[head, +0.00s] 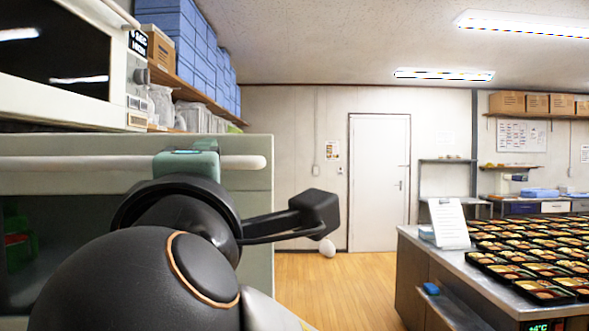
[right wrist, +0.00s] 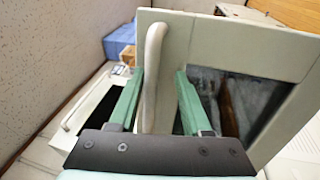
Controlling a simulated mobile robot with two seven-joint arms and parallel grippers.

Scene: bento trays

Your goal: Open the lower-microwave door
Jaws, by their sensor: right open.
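The lower microwave's pale door (head: 240,190) fills the lower left of the head view, with a dark window and a long white bar handle (head: 80,163) across its upper part. Whether the door is ajar is hard to tell. My right gripper (head: 188,155) is at the handle, largely hidden behind my black wrist. In the right wrist view my right gripper (right wrist: 159,72) is open, its green fingers on either side of the handle (right wrist: 152,80). The door (right wrist: 225,35) shows behind them. The fingers are not closed on the bar. My left gripper is not in view.
The upper microwave (head: 125,75) is just above the door. Blue boxes (head: 185,35) stand on a shelf beyond it. A counter (head: 440,262) with many bento trays (head: 530,270) is on the right. The wooden floor (head: 345,290) between is clear.

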